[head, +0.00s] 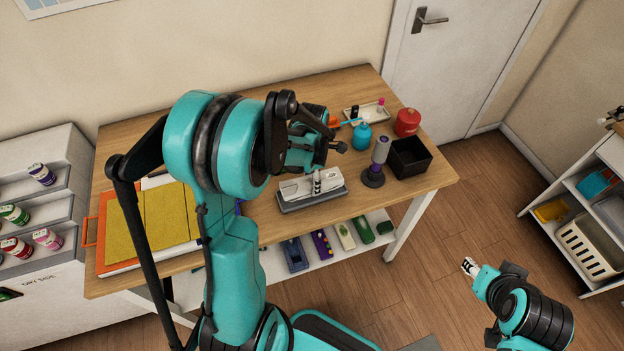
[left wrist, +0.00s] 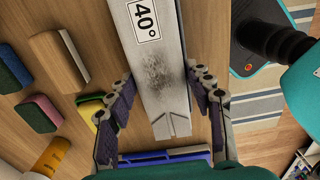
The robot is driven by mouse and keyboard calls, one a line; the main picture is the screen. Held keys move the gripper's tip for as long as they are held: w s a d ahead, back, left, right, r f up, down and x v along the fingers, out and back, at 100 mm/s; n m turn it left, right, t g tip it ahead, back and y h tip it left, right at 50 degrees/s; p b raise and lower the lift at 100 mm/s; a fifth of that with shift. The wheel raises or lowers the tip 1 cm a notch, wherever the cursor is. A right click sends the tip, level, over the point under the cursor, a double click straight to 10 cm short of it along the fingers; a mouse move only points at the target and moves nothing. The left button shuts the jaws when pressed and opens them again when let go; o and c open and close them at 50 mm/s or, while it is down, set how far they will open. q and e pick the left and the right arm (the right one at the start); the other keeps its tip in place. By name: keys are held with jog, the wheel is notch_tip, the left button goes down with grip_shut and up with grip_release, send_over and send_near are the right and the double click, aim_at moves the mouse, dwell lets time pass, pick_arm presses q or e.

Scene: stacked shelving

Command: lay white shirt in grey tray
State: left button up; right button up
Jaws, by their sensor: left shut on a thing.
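My left gripper (left wrist: 159,76) has its two fingers on either side of a grey bar (left wrist: 150,70) marked "40°" and is shut on it. In the head view my left gripper (head: 328,152) hangs over the wooden table, partly hidden by its own arm. A pale, whitish thing (head: 296,187) lies on a dark grey, flat tray-like base (head: 312,201) just below it. I cannot tell whether it is a shirt, and no other white shirt is clear. My right gripper (head: 470,267) is over the floor, right of the table; its jaws are too small to read.
On the wooden table (head: 345,88) stand a black box (head: 409,158), a red container (head: 407,122), a blue bottle (head: 362,137) and a grey-purple upright thing (head: 379,158). A yellow panel (head: 170,215) lies at left. A shelf (head: 350,252) below holds several small things. Open floor lies right.

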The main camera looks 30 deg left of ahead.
dwell(0.6)
pick_arm(q)
jog(key=o, duration=1.3)
jog(key=shift+o, duration=0.3)
jog(key=shift+o, duration=0.8)
jog(key=shift+r, duration=0.1)
jog(key=shift+r+p, duration=2.85)
jog(key=shift+r, duration=1.1)
